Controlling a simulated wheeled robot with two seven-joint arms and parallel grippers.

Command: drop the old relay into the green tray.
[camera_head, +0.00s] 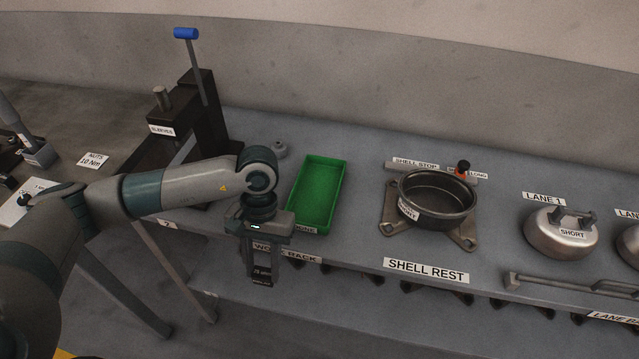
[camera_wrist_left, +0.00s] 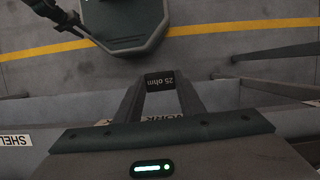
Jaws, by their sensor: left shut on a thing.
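The old relay is a small black block (camera_head: 262,272) with a "25 ohm" label. It also shows in the left wrist view (camera_wrist_left: 160,78), between the fingertips. My left gripper (camera_head: 261,277) points down and is shut on it, in front of the bench's front edge, to the left of and nearer than the green tray. The green tray (camera_head: 318,188) lies on the bench, and its visible floor looks empty. The wrist view shows the floor far below the relay.
A dark round shell (camera_head: 437,198) sits on a bracketed rest right of the tray. A press with a blue-handled lever (camera_head: 187,34) stands at the left. A silver dome (camera_head: 560,232) stands in lane 1. A small grey part (camera_head: 279,149) lies behind the arm.

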